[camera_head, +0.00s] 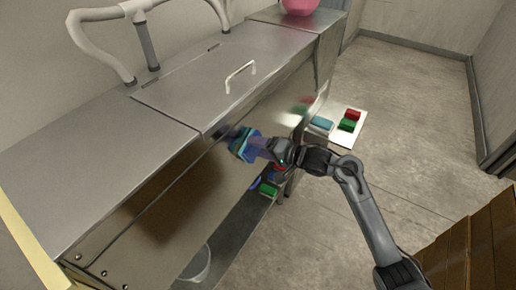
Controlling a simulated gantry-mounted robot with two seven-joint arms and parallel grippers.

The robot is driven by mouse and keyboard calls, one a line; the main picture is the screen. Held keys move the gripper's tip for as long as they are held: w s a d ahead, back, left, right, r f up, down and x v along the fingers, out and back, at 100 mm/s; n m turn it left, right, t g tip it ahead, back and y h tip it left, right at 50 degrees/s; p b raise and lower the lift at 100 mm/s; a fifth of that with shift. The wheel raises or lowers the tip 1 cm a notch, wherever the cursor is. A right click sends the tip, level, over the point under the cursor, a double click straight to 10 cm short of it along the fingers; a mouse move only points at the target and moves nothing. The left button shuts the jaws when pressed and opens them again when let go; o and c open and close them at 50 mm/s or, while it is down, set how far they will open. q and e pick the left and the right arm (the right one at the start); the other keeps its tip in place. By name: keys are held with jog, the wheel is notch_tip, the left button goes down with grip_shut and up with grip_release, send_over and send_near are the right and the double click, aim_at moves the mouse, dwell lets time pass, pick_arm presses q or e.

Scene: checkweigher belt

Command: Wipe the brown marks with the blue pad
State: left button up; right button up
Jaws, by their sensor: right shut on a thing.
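The blue pad (240,144) is in my right gripper (256,147), which is shut on it. The pad is at the front face of the long metal cabinet (145,225), just below its top edge; I cannot tell whether it touches. A blurred brownish dark area (172,212) shows on the front face to the lower left of the pad. I cannot tell whether it is brown marks or a reflection. Any marks behind the pad and gripper are hidden. My left gripper is not in view.
White pipes (103,50) and a handle (240,76) stand on the cabinet top. A white shelf (343,138) with red, green and blue blocks is beyond my gripper. More blocks (268,188) and a white bucket (197,265) are below. Wooden slats (478,245) stand lower right. The floor between is clear.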

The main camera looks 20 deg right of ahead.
jog(key=shift+w+d+r+p, duration=0.1)
jog(key=shift+w+d+p, duration=0.35)
jog(key=shift+p, duration=1.4)
jog(key=shift+w+d+p, duration=0.15)
jog(key=shift+d+p, duration=0.45)
jog(key=shift+p, duration=1.2)
